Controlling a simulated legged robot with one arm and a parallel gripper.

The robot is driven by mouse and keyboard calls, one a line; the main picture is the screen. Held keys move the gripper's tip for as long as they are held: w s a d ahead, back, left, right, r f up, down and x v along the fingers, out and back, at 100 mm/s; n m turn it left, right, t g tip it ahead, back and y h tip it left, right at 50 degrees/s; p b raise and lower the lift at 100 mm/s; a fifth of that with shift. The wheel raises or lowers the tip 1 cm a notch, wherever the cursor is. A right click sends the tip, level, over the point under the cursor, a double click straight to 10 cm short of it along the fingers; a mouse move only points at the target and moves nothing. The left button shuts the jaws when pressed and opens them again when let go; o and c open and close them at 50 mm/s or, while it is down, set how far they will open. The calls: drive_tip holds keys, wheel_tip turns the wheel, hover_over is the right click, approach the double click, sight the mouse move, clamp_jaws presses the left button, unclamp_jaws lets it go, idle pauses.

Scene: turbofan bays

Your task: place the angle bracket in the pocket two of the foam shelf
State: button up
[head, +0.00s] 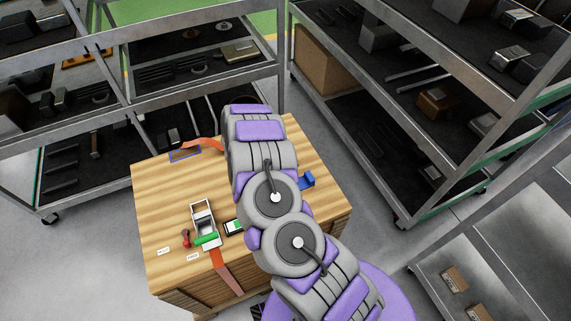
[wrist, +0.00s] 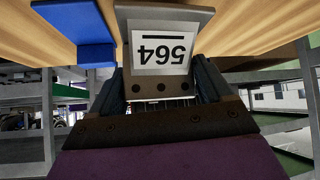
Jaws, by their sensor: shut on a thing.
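My gripper (wrist: 160,88) is shut on a grey metal plate-like part, which I take as the angle bracket (wrist: 160,17). The bracket shows a row of holes along its near edge and a white label with an upside-down number. It sits between the two dark fingers, with wooden table surface close behind it. In the head view my arm hides the gripper and the bracket. Racks with dark-lined shelves (head: 185,70) stand around the table. I cannot tell which is the foam shelf, and no pocket two can be made out.
The wooden table (head: 160,215) carries a blue block (head: 307,180), also close left of the bracket in the wrist view (wrist: 85,35). A silver fixture with a green part (head: 206,238), orange straps and small labels lie there. A right rack (head: 400,190) and a cardboard box (head: 325,62) stand beyond.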

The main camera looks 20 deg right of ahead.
drive_tip(key=f, duration=0.1)
drive_tip(key=d+f, duration=0.1)
drive_tip(key=f, duration=0.1)
drive_tip(key=shift+d+b, duration=0.1)
drive_tip(key=shift+b, duration=0.25)
drive_tip(key=shift+d, duration=0.3)
drive_tip(key=shift+c, duration=0.5)
drive_tip(key=o, duration=0.9)
drive_tip(key=shift+o, duration=1.4)
drive_tip(key=shift+a, duration=0.6)
drive_tip(key=shift+r, duration=0.1)
drive_tip(key=shift+r, duration=0.1)
